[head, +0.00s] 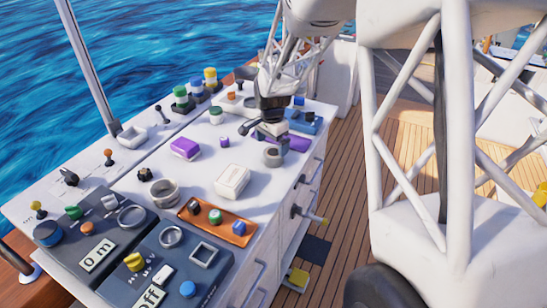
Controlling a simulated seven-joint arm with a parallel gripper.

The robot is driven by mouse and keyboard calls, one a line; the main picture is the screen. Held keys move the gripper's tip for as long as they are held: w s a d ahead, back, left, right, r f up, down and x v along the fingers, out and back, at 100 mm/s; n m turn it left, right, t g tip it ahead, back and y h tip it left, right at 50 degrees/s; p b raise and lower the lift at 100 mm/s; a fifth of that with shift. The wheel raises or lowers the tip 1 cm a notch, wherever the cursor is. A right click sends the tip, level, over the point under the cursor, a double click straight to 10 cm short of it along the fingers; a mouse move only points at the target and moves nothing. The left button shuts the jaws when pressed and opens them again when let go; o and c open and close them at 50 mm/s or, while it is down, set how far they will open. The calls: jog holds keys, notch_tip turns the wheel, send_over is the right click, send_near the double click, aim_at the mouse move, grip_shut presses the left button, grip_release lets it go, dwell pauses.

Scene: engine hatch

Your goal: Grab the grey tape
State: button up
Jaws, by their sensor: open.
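A grey ring that looks like the grey tape (273,156) lies on the white counter top, toward its right edge. My gripper (269,139) is above and just behind it in the head view, pointing down with its dark fingers apart. I see nothing held between the fingers, though a pale shape shows just behind them. I cannot tell the exact height gap between the fingers and the ring. Another grey-white ring (163,192) sits further left and nearer on the counter.
An orange tray (217,221) and dark control panels (178,262) fill the front. Bare white counter lies between them.

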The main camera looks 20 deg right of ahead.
aim_at(273, 152)
jog(key=shift+f, duration=0.2)
jog(key=shift+s+d+f, duration=0.1)
jog(key=shift+f, duration=2.45)
jog(key=shift+c, duration=0.2)
jog(key=c, duration=0.9)
